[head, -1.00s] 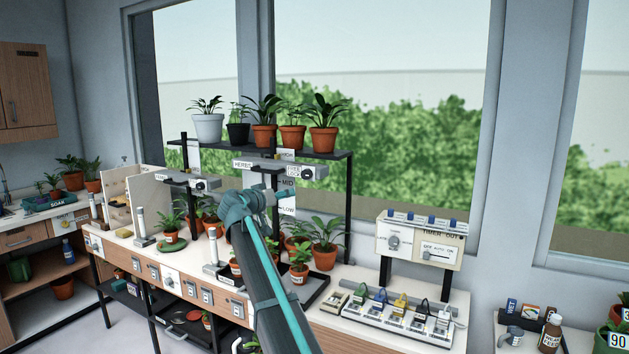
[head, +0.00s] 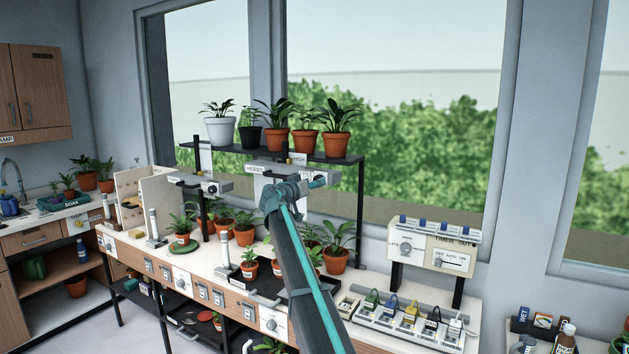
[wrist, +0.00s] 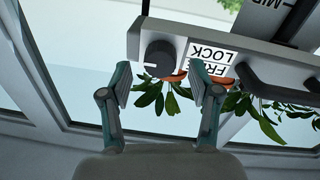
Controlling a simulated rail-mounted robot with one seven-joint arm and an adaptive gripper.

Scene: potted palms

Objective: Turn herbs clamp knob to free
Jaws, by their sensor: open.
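The herbs clamp is the pale bar labelled HERBS (head: 255,168) on a post below the top shelf in the head view. Its right part is hidden behind my gripper (head: 318,182). In the wrist view, a dark round knob (wrist: 159,57) with a pale mark sits on the grey bar, beside an upside-down FREE/LOCK label (wrist: 213,57). My gripper (wrist: 160,78) is open and empty, its two fingers apart to the left and right of the knob in the picture. I cannot tell whether they touch it or how far the knob is turned.
A second clamp bar (head: 200,183) with its own knob is to the left. Potted plants stand on the black shelf (head: 350,158) above and on the bench below. A dark curved handle (wrist: 280,75) is beside the label. A timer panel (head: 432,248) stands at right.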

